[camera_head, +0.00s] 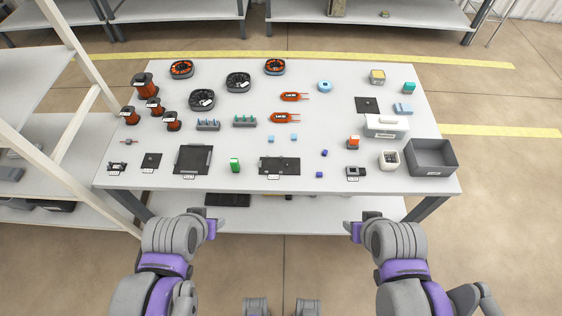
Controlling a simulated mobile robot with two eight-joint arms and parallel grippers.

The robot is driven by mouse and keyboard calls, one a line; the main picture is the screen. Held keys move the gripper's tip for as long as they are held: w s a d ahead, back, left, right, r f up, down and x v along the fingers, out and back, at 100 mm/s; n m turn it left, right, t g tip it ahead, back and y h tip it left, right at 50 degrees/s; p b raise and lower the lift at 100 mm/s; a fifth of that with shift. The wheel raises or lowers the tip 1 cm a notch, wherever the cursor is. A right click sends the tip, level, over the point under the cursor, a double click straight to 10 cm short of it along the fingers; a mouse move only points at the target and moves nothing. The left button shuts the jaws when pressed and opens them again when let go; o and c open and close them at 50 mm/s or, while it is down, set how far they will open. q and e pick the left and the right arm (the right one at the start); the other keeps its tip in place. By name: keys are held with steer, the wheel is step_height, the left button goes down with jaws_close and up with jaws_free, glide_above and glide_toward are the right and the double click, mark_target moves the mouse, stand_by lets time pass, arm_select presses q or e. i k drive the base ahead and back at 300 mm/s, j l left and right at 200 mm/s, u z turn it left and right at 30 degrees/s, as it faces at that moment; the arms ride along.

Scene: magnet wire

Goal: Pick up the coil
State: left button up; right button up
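Two flat orange coils with thin leads lie near the middle of the white table, a rear coil (291,97) and a front coil (290,118). Copper-coloured wire spools stand at the left, including a large spool (147,86). Round stator-like parts lie at the back, such as an orange-and-black one (181,69). The frame does not show which item the task calls the coil. My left gripper (213,228) and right gripper (351,229) are in front of the table's near edge, away from all items. Their fingers are too small to read.
The table (340,205) also holds black plates (193,159), connector blocks (208,124), a white box (386,126) and a grey bin (432,157) at the right. A shelf rack (60,160) stands close on the left. The table's middle has free room.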

mark_target(289, 96)
steer(key=i+u, duration=0.25)
steer(key=u, duration=0.2)
steer(key=i+l+u, duration=0.2)
steer(key=u, duration=0.25)
steer(key=i+l+u, duration=0.2)
steer(key=u, duration=0.25)
